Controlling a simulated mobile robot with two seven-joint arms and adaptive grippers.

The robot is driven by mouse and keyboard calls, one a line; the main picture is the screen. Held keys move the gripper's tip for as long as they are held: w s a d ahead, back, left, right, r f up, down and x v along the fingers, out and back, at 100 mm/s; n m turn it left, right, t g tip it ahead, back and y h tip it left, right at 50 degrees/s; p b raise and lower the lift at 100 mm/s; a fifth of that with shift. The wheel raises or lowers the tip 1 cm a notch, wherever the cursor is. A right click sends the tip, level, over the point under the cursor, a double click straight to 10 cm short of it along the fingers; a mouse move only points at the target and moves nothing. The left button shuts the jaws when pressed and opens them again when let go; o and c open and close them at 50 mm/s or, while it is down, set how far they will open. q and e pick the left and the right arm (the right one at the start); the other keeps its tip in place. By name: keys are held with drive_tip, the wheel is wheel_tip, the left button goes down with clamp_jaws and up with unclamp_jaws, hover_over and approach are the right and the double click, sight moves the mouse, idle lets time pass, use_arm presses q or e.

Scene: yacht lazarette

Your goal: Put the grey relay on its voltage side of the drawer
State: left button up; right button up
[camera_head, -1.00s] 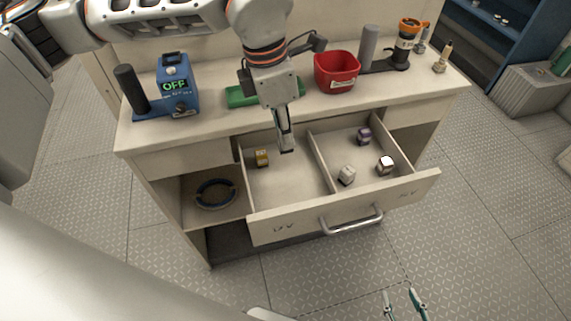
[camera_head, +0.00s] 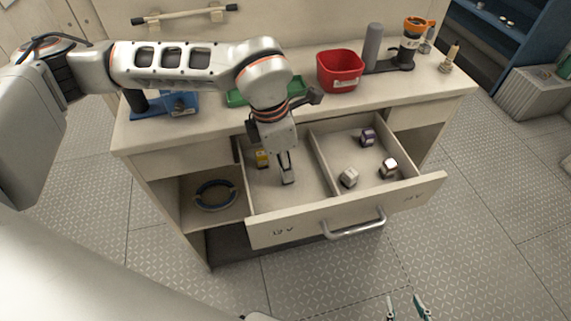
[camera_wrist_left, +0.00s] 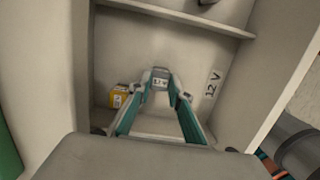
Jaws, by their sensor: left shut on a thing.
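The open drawer (camera_head: 345,217) has a divider making left and right compartments. Its front reads "12 V" on the left; the right label is too small to read. My left gripper (camera_head: 288,181) points down inside the left compartment. The fingers mostly hide the relay in the head view. I cannot tell whether it touches the drawer floor. My right gripper (camera_head: 408,309), at the bottom right, is open and empty.
A yellow relay (camera_head: 262,159) sits at the back left of the left compartment. The right compartment holds a purple relay (camera_head: 367,137), a whitish relay (camera_head: 349,177) and a dark-sided white-topped relay (camera_head: 389,168). A red bin (camera_head: 340,71) stands on the countertop.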

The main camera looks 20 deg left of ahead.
sight(279, 182)
use_arm(q)
drive_tip(key=shift+f, duration=0.15)
drive_tip(key=o, duration=0.9)
drive_tip(key=shift+o, duration=0.4)
wheel_tip(279, 182, up, 12)
drive_tip(key=s+a+p, duration=0.1)
drive_tip(key=shift+a+p, duration=0.25)
drive_tip(key=shift+p, duration=0.1)
drive_tip(key=shift+s, duration=0.1)
